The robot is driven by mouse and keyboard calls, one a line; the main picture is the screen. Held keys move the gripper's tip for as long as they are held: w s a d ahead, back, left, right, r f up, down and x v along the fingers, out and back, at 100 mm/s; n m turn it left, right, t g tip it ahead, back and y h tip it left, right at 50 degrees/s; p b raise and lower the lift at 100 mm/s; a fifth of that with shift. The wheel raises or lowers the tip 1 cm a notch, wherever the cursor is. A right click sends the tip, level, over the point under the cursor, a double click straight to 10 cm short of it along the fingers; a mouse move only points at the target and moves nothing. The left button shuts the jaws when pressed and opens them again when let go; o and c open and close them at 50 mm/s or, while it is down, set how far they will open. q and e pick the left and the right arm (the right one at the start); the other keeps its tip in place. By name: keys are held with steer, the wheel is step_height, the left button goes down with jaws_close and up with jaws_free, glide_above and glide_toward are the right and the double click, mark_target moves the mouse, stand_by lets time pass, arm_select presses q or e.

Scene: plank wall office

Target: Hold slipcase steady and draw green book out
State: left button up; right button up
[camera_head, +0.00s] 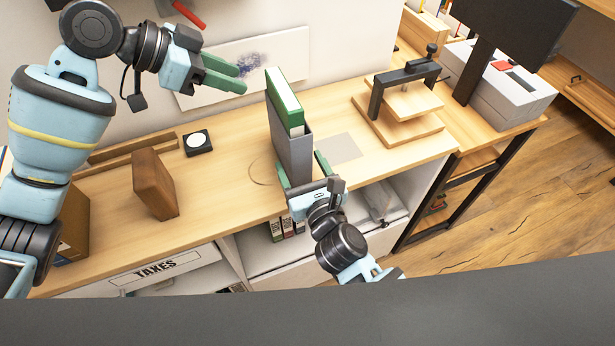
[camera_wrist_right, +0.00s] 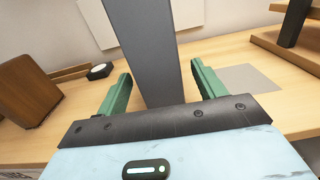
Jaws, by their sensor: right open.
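The grey slipcase (camera_head: 293,155) stands upright on the wooden desk, with the green book (camera_head: 285,100) rising out of its top. My right gripper (camera_head: 300,165) is open, its two fingers on either side of the slipcase's near, lower part. In the right wrist view the slipcase (camera_wrist_right: 150,50) stands between the open fingers (camera_wrist_right: 160,85), with a gap visible on each side. The book is not clearly seen in that view. My left gripper (camera_head: 242,79) is raised to the left of the book, apart from it, holding nothing visible. Its jaw opening is unclear from this angle.
A brown wooden block (camera_head: 154,185) and a black square item (camera_head: 198,142) are on the desk at left. A wooden stand with a black clamp frame (camera_head: 400,105) is at right. A grey flat patch (camera_head: 338,148) lies beside the slipcase. Shelves with binders are below.

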steer(key=shift+x, duration=1.8)
steer(key=shift+c, duration=0.3)
